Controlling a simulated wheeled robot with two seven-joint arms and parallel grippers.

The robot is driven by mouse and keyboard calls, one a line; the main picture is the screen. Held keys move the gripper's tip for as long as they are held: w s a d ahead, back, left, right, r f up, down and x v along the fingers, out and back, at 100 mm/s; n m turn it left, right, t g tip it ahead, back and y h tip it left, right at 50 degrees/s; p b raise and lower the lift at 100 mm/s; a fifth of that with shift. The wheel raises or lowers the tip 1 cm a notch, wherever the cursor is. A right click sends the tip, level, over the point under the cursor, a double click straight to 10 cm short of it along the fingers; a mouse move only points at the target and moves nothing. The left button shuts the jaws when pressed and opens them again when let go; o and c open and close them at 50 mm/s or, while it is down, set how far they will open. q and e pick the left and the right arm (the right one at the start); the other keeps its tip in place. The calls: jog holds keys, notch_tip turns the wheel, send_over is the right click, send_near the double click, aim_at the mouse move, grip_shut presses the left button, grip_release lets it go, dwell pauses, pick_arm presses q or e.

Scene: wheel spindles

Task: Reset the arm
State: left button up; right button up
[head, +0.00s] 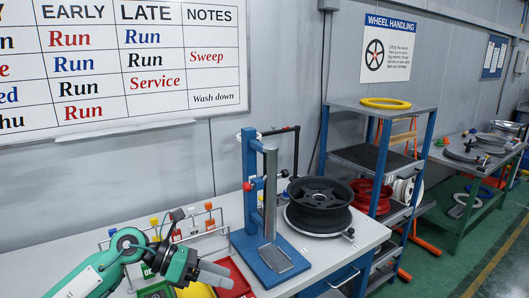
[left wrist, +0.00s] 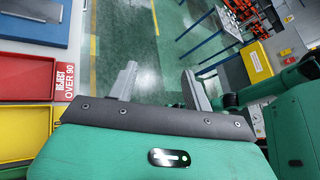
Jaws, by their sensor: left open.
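My left arm comes in from the lower left in the head view. Its gripper (head: 216,274) is over the front of the white bench, near the coloured trays and to the left of the blue stand. In the left wrist view the two grey fingers of the left gripper (left wrist: 160,88) stand apart with nothing between them, with green floor visible beyond. Green arm parts show at the right edge of the left wrist view, but I see no right gripper clearly.
A blue stand (head: 271,262) with a grey upright is on the white bench (head: 345,244), beside a black wheel (head: 320,195). A red tray (head: 236,278) is beside the gripper; it also shows in the left wrist view (left wrist: 28,78). A blue-posted shelf (head: 378,108) stands behind.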

pick_arm(q)
notch_tip(320, 180, up, 6)
jog(key=s+d+n+t+h, duration=0.1)
jog(key=d+n+t+h, duration=0.2)
jog(key=n+t+h, duration=0.6)
jog(key=a+f+n+t+y, duration=0.45)
jog(key=n+y, duration=0.45)
jog(key=n, duration=0.4)
jog(key=a+f+n+t+y, duration=0.4)
jog(key=a+n+t+y, duration=0.2)
jog(key=n+y, duration=0.45)
jog(key=s+a+f+n+g+y, duration=0.1)
jog(key=s+a+f+n+g, duration=0.1)
jog(key=s+f+n+g, duration=0.3)
jog(key=a+f+n+g+y, duration=0.1)
jog(key=a+f+n+y, duration=0.1)
jog(key=a+f+n, duration=0.3)
jog(key=s+d+f+n+g, duration=0.1)
jog(key=s+f+n+g, duration=0.1)
jog(key=s+f+g, duration=0.65)
jog(key=s+f+n+g, duration=0.15)
jog(key=s+f, duration=0.35)
jog(key=s, duration=0.8)
notch_tip(320, 180, down, 32)
jog(key=g, duration=0.2)
jog(key=s+a+f, duration=0.3)
jog(key=s+f, duration=1.6)
jog(key=s, duration=0.1)
jog(key=shift+m+g, duration=0.3)
jog(key=shift+g, duration=0.15)
